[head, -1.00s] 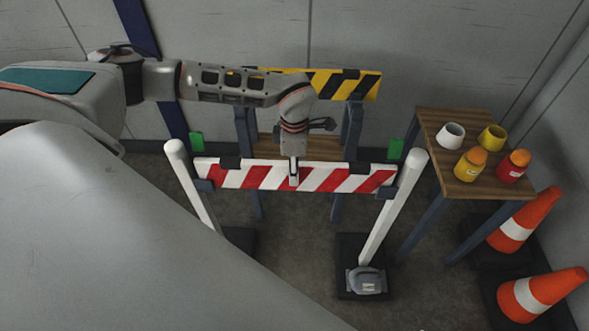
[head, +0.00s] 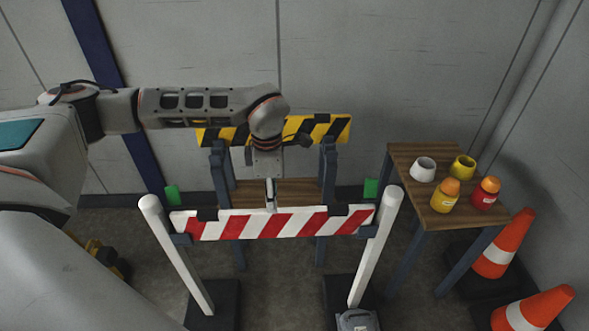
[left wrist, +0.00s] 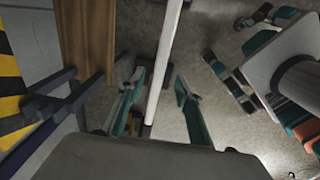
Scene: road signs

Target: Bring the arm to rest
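My left gripper (head: 271,196) is over the middle of the red-and-white striped board (head: 272,223) in the head view, with its fingertips at about the board's top edge. In the left wrist view, its two fingers (left wrist: 160,80) stand apart, with the board's white top edge (left wrist: 166,50) between them and a gap on each side. The board hangs level between a left white post (head: 180,250) and a right white post (head: 374,250). My right gripper is in neither view.
Behind the board stand a yellow-and-black barrier (head: 335,129) and a wooden shelf (head: 300,187). At right, a small table (head: 410,155) holds cups and orange-capped jars. Orange cones (head: 505,243) stand beside it, near the wall.

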